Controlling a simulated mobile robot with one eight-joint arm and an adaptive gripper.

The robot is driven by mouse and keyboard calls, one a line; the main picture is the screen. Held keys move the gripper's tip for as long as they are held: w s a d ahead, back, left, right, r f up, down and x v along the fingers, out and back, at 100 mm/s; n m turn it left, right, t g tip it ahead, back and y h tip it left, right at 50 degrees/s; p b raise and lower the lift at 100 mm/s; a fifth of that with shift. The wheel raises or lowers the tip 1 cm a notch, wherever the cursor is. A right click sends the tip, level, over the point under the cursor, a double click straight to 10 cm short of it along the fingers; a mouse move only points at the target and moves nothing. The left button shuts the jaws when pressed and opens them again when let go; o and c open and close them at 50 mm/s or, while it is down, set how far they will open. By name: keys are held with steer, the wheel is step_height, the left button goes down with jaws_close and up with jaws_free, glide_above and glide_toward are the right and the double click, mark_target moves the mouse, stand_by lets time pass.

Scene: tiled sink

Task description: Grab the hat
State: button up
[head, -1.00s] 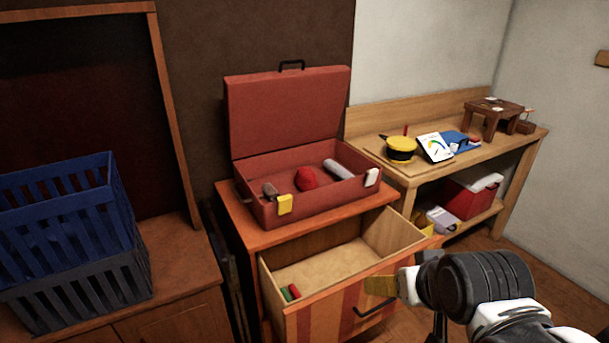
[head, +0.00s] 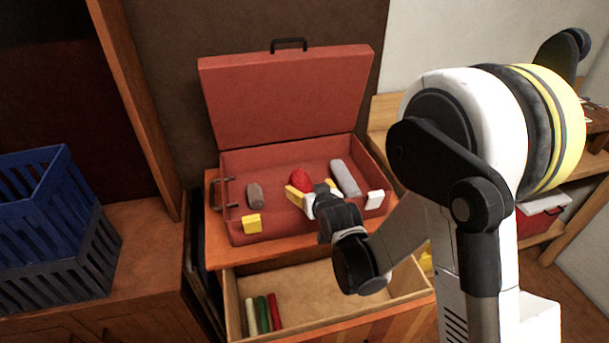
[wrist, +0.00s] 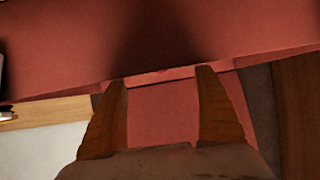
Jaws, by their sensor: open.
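A small red rounded thing (head: 301,177) lies in the open red suitcase (head: 225,165); I cannot tell whether it is the hat. My gripper (head: 299,189) is open, its yellow fingers just in front of that red thing in the head view. No contact can be made out. In the wrist view, my gripper (wrist: 162,85) shows two spread fingers with only plain red surfaces between and beyond them. No rounded red thing can be told apart there. The yellow-and-black cap seen earlier on the workbench is not visible now; my arm blocks that area.
The suitcase also holds a brown roll (head: 254,194) and a grey cylinder (head: 345,178). Its raised lid (head: 290,100) stands behind. An open drawer (head: 340,290) below holds several coloured sticks. A blue crate (head: 45,225) stands at left. The workbench (head: 384,110) is at right.

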mark_target(302, 180)
steer(key=b+x, duration=0.4)
steer(key=x, duration=0.6)
steer(key=shift+w+a+f, duration=0.1)
steer(key=shift+w+f, duration=0.05)
steer(key=c, duration=1.4)
